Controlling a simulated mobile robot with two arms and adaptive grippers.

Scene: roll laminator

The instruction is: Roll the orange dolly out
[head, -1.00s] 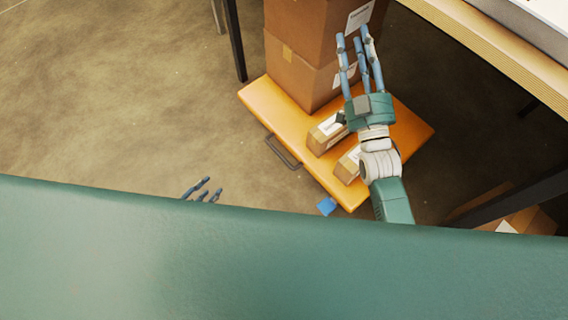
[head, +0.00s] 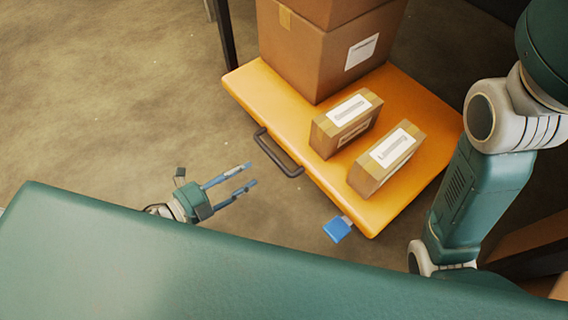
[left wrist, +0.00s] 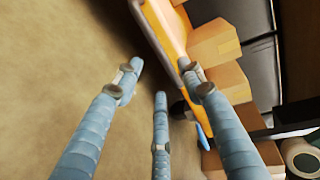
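The orange dolly (head: 260,92) is a flat platform on the floor, with a dark handle (head: 278,155) on its near left edge and a blue tab (head: 338,229) at its near corner. It carries stacked brown cartons (head: 318,60) and two small labelled boxes. My left gripper (head: 248,176) is empty, fingers apart, left of and nearer than the handle, not touching it. In the left wrist view its spread fingers (left wrist: 160,76) point along the floor beside the dolly's orange edge (left wrist: 164,30). My right arm shows at the right; its gripper is out of view.
The small boxes, one farther (head: 346,122) and one nearer (head: 387,158), lie near the dolly's front edge. A dark table leg (head: 226,38) stands by its far left corner. The floor (head: 120,100) to the left is bare. Another carton shows at lower right.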

